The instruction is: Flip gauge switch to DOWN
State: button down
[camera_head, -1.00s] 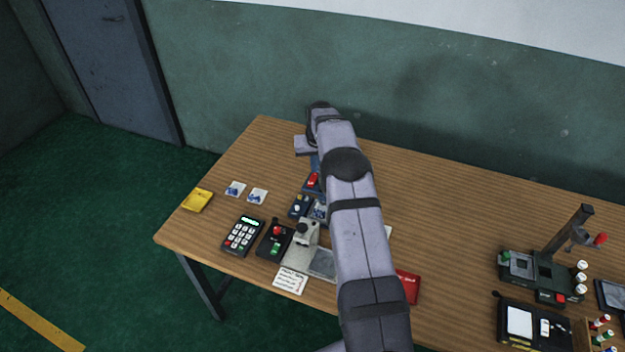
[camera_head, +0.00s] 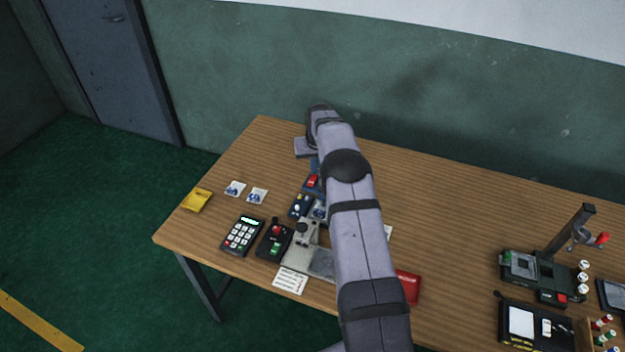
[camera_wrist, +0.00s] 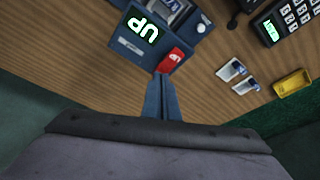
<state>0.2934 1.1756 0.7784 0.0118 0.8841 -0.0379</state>
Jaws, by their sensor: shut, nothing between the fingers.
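The gauge box is a small dark blue unit (camera_wrist: 125,50) at the top of the wrist view, with a lit display (camera_wrist: 142,29) reading UP, upside down in the picture. Its red switch (camera_wrist: 174,61) sits beside the display; the switch also shows in the head view (camera_head: 313,182), just left of my arm. My gripper (camera_wrist: 162,77) is shut and empty, its blue-grey fingertips right at the near edge of the red switch. I cannot tell whether they touch it. In the head view my arm hides part of the box.
A keypad (camera_head: 242,236) and a black box with red and green controls (camera_head: 274,240) stand at the front left. Two small blue-white packets (camera_head: 257,196) and a yellow tray (camera_head: 197,200) lie left. A green-black stand (camera_head: 545,275) is at right. The table's back right is clear.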

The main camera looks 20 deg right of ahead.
jog(key=shift+f, duration=0.25)
notch_tip(320, 180, up, 7)
jog(key=p, duration=0.4)
dwell(0.5)
dwell(0.4)
jog(key=shift+r, duration=0.1)
